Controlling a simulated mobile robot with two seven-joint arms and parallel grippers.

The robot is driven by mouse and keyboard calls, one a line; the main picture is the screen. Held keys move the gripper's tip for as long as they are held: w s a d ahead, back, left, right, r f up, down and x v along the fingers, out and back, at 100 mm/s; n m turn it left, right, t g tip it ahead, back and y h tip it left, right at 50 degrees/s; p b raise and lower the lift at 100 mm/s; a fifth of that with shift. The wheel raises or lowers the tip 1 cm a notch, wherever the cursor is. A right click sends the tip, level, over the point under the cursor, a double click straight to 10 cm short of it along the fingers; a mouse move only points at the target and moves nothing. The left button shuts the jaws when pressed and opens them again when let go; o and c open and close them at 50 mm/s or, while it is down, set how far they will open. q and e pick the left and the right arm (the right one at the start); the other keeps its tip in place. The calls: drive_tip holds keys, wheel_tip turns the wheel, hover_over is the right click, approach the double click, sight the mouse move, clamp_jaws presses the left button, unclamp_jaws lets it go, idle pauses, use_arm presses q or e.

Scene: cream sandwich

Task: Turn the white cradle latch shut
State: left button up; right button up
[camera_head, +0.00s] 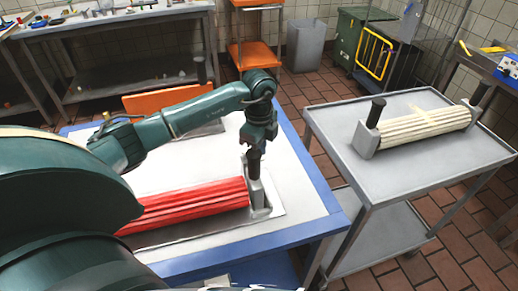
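The cream-white ribbed roll (425,124) lies in a grey cradle (365,140) on the cart at the right. A black upright handle (376,112) stands at its near-left end and another black handle (482,92) leans at its far-right end. A red ribbed roll (190,204) lies on the blue-edged table, with a grey end bracket (258,192) and a black handle (254,165). My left gripper (257,146) points down at the top of that handle; whether its fingers are closed on it is unclear. My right gripper is out of view.
The grey cart (335,120) stands beside the blue-edged table (307,168), with a narrow gap between. A steel bench (115,20) runs along the back left. A green bin (350,40) and a grey bin (305,45) stand behind.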

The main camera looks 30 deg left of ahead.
use_arm(q)
clamp_jaws()
drive_tip(key=shift+s+m, duration=0.1)
drive_tip(key=shift+m, duration=0.2)
drive_tip(key=shift+s+a+m+b, duration=0.15)
drive_tip(key=shift+s+m+b, duration=0.25)
drive_tip(key=shift+m, duration=0.95)
drive_tip(key=shift+s+a+m+b, duration=0.2)
drive_tip(key=shift+s+m, duration=0.25)
drive_tip(key=shift+m, duration=0.95)
drive_tip(key=shift+s+a+m+b, duration=0.1)
drive_tip(key=shift+s+m+b, duration=0.3)
drive_tip(key=shift+m, duration=0.95)
drive_tip(key=shift+s, duration=0.1)
drive_tip(key=o, duration=0.6)
unclamp_jaws()
drive_tip(key=shift+c, duration=0.2)
